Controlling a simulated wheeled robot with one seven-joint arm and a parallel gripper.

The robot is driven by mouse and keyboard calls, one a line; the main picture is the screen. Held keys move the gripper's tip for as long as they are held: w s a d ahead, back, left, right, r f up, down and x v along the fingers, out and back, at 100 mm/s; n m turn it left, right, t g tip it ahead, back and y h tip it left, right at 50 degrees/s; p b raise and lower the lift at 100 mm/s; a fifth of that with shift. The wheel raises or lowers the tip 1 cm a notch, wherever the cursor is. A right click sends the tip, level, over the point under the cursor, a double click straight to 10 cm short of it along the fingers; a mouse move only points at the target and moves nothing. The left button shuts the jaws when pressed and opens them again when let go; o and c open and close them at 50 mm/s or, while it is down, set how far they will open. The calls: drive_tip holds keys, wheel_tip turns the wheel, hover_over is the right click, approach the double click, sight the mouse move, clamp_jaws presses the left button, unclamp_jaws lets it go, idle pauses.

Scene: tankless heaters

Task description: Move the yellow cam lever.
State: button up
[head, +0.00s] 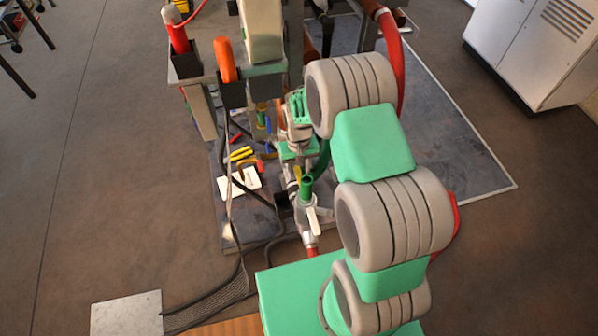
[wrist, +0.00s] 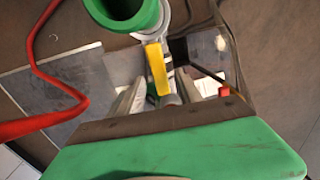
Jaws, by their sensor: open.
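The yellow cam lever (wrist: 157,68) shows in the wrist view on a grey metal fitting, beside the open end of a green pipe (wrist: 125,10). In the head view a small yellow piece (head: 297,173), seemingly the same lever, sits by the green pipe (head: 306,187). My gripper (wrist: 163,80) is open, its pale fingers on either side of the lever's lower end in the wrist view. I cannot tell whether either finger touches it. In the head view my arm and wrist hide much of the gripper.
A red hose (wrist: 52,75) curves along the left of the wrist view. In the head view, a white tray (head: 225,186) and yellow pieces (head: 241,154) lie left of the fitting. A white-handled valve (head: 312,218) is nearby. A grey cabinet (head: 535,45) stands right, with clear floor before it.

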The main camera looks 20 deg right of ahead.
drive_tip(key=shift+f, duration=0.9)
drive_tip(key=shift+c, duration=0.2)
clamp_jaws()
idle(0.5)
